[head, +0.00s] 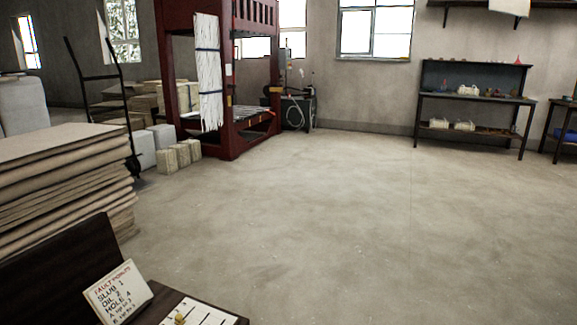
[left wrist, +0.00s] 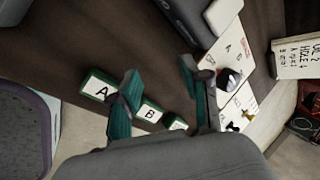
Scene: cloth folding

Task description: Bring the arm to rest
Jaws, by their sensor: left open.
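My left gripper (left wrist: 158,68) shows in the left wrist view with its two teal fingers apart and nothing between them. It is over a dark wooden table (left wrist: 95,45). No arm or gripper of mine shows in the head view, and my right gripper is in neither view.
Stacked brown sheets (head: 60,185) stand behind. A red press frame (head: 232,90) and a shelf (head: 475,99) stand farther back. The floor (head: 340,215) is clear.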

